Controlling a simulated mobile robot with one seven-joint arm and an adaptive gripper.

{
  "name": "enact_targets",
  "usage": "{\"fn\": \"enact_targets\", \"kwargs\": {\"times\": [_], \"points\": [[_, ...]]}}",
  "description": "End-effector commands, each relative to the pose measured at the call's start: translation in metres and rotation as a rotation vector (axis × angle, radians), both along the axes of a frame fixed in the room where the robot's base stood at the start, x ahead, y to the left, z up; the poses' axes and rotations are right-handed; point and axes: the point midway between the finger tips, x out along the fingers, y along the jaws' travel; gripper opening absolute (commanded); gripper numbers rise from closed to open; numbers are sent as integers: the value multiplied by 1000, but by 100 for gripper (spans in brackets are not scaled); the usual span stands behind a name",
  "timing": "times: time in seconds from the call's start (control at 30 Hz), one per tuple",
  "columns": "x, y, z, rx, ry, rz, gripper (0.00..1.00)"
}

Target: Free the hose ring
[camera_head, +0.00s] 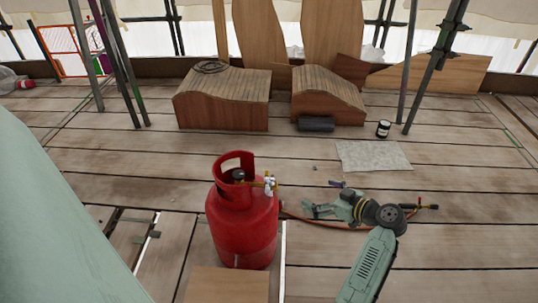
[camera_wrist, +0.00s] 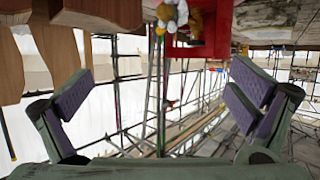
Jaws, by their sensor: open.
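A red gas cylinder (camera_head: 240,225) stands upright on the plank floor, with a brass and white valve fitting (camera_head: 269,184) at its collar. An orange hose (camera_head: 300,217) runs right from it along the floor, partly hidden behind my arm. A torch-like brass end (camera_head: 425,207) shows beyond my wrist. I cannot make out a separate hose ring. My gripper (camera_head: 312,208) is open and empty, right of the cylinder, its fingers pointing towards it. In the wrist view my gripper (camera_wrist: 160,100) is spread wide; the valve fitting (camera_wrist: 172,14) and red cylinder (camera_wrist: 212,35) show at the top edge.
Two curved wooden blocks (camera_head: 222,99) stand at the back, one with a dark coil on top. A dark roll (camera_head: 316,124), a small black can (camera_head: 383,129) and a grey sheet (camera_head: 373,155) lie nearby. Scaffold poles (camera_head: 437,60) rise behind. A floor opening (camera_head: 130,235) is left of the cylinder.

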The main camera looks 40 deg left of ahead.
Motion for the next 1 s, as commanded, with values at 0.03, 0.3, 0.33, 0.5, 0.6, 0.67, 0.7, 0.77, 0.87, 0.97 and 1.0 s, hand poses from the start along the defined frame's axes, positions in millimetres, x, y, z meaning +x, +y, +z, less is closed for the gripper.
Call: {"fn": "enact_targets", "kwargs": {"times": [0.03, 0.3, 0.33, 0.5, 0.6, 0.67, 0.7, 0.77, 0.87, 0.97, 1.0], "points": [[0, 0, 0, 0, 0, 0, 100], [-1, -22, 9, 0, 0, -4, 100], [-1, -27, 11, -1, 0, -4, 100], [-4, -59, 24, 0, -1, -5, 100], [-5, -75, 29, 0, 0, -4, 100], [-6, -82, 32, 0, 0, -3, 100], [-6, -85, 34, 0, -1, -3, 100], [-7, -90, 35, 0, -1, -2, 100], [-8, -93, 36, 0, 0, -1, 100], [-8, -94, 36, 0, 0, 0, 100], [-8, -94, 36, 0, 0, 0, 100]]}}
